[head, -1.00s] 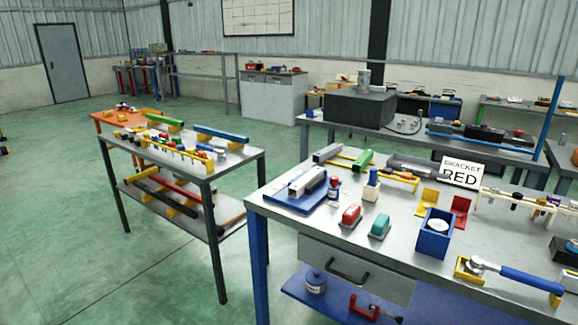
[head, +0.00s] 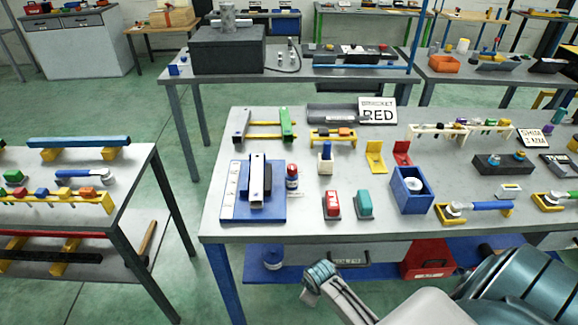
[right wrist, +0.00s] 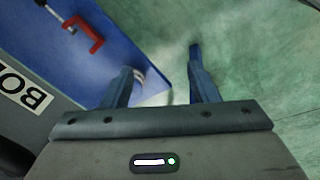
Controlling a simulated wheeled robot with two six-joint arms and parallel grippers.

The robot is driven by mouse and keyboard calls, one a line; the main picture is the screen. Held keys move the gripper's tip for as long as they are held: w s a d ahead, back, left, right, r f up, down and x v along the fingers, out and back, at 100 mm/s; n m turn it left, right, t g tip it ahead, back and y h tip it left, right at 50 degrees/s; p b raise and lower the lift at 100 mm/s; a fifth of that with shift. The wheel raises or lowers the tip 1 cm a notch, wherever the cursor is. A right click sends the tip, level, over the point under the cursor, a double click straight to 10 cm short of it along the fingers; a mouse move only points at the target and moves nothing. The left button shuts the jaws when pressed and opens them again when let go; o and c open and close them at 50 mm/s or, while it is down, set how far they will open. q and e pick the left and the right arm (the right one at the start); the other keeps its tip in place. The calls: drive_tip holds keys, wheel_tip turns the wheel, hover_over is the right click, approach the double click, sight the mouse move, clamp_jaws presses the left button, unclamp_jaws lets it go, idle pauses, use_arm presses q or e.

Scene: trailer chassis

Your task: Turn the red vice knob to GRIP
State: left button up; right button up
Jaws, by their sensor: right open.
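I cannot pick out a red vice knob or a GRIP mark in either current view. A blue plate (head: 233,206) with a grey square bar (head: 257,182) lies at the left of the main bench (head: 300,226). A red block (head: 332,204) on a dark base stands nearer the front edge; whether it belongs to a vice is unclear. My right gripper (right wrist: 162,60) is open, with nothing between its fingers, in the right wrist view. My right arm shows low in the head view, in front of the bench. My left gripper is not in view.
A teal block (head: 364,204), a blue box (head: 410,190) and a blue-handled tool (head: 480,206) stand along the bench front. A lower blue shelf (right wrist: 140,30) holds a red clamp (right wrist: 85,36). A side bench (head: 125,205) stands left, with open floor between.

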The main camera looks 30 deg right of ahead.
sight(292, 166)
drive_tip(key=w+r+n+p, duration=0.1)
drive_tip(key=w+r+p, duration=0.15)
drive_tip(key=r, duration=0.85)
drive_tip(key=w+r+n+p, duration=0.1)
drive_tip(key=r+n+p, duration=0.15)
drive_tip(key=r, duration=0.85)
drive_tip(key=w+d+r+n, duration=0.1)
drive_tip(key=w+r, duration=0.1)
drive_tip(key=w, duration=0.2)
drive_tip(key=w+d+r+n, duration=0.1)
drive_tip(key=w+r, duration=0.1)
drive_tip(key=w, duration=0.3)
drive_tip(key=w+d+r+n, duration=0.2)
drive_tip(key=w, duration=0.3)
drive_tip(key=shift+d+r+g, duration=0.1)
drive_tip(key=shift+r+g, duration=0.1)
drive_tip(key=shift+g, duration=0.2)
drive_tip(key=w+d+r+n+g+y, duration=0.1)
drive_tip(key=w+d+r+n, duration=0.4)
drive_tip(key=w+r, duration=0.5)
wheel_tip(292, 166, down, 9)
drive_tip(key=p, duration=0.4)
drive_tip(key=shift+w+d, duration=0.1)
drive_tip(key=shift+d, duration=0.05)
drive_tip(key=shift+f, duration=0.6)
drive_tip(key=shift+m, duration=0.25)
drive_tip(key=c, duration=1)
